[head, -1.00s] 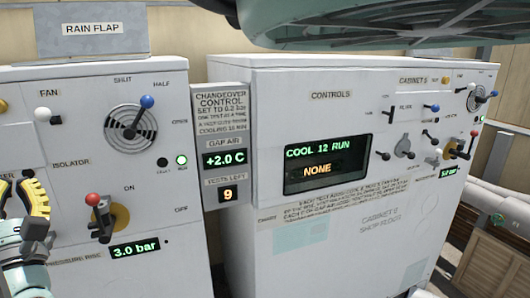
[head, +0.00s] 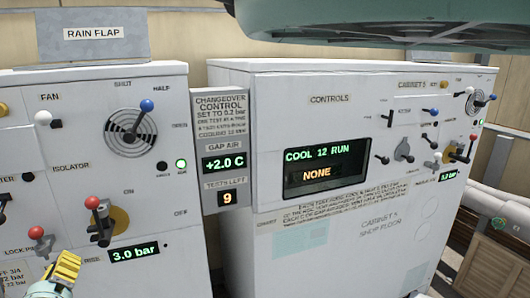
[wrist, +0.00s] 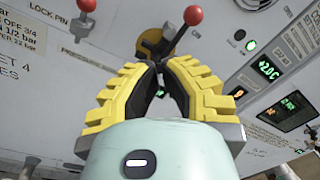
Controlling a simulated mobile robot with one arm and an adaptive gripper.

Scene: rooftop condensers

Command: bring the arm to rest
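My gripper (wrist: 163,72), with yellow ribbed fingers and black inner pads, fills the middle of the wrist view. The pads lean towards each other with a narrow gap between the tips, and nothing is held; part of a green readout shows through the gap. In the head view the yellow fingers (head: 63,268) are at the bottom left, in front of the left cabinet (head: 165,225) and below its red-knobbed levers. Most of the arm is outside the head view.
The isolator lever (head: 98,218) and lock pin lever (head: 40,243) stick out near my gripper. A second cabinet (head: 330,245) with a COOL 12 RUN screen stands to the right. A teal fan housing (head: 400,22) overhangs the top. A wooden crate (head: 490,262) sits at far right.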

